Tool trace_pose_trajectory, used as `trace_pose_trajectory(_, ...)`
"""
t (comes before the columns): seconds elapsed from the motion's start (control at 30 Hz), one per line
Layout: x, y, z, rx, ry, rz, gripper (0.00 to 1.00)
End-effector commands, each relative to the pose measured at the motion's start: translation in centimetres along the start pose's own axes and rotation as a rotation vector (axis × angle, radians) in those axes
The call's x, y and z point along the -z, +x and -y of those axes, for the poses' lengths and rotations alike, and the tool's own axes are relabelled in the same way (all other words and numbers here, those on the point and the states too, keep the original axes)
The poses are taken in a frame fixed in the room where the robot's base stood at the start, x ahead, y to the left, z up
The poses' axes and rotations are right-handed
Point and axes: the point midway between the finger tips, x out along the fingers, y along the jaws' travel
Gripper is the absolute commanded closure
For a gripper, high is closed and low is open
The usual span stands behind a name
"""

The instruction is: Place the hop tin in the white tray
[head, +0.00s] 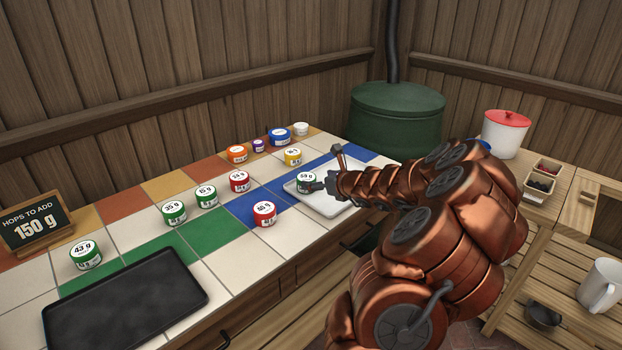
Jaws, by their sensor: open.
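The white tray (329,207) lies on the tiled counter, partly covered by my arm. A green-sided hop tin (306,182) with a white lid stands upright at the tray's left part, looking to be inside its rim. My gripper (325,172) is open beside this tin, on its right. One finger shows close to the tin's side and another part stands up behind; whether a finger touches the tin I cannot tell.
Green tins (174,212) and red tins (265,213) stand on the tiles left of the tray. A black tray (126,305) lies at front left. A sign (37,228) reads "HOPS TO ADD 150 g". A green barrel-like vessel (398,115) stands behind my arm.

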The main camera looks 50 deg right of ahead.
Motion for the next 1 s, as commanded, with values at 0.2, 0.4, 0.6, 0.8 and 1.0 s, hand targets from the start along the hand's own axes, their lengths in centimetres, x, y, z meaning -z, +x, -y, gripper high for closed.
trace_pose_trajectory(0.2,-0.2,-3.2,0.2,0.005,-0.001,0.003,0.12)
trace_pose_trajectory(0.4,-0.1,-4.7,0.1,0.002,0.000,0.001,0.12)
trace_pose_trajectory(0.6,0.0,-5.1,0.0,0.001,-0.001,0.000,0.12)
trace_pose_trajectory(0.8,-0.7,-4.8,-1.4,-0.028,-0.043,0.004,0.12)
trace_pose_trajectory(1.0,-4.5,-3.6,-12.4,-0.251,-0.366,0.036,0.12)
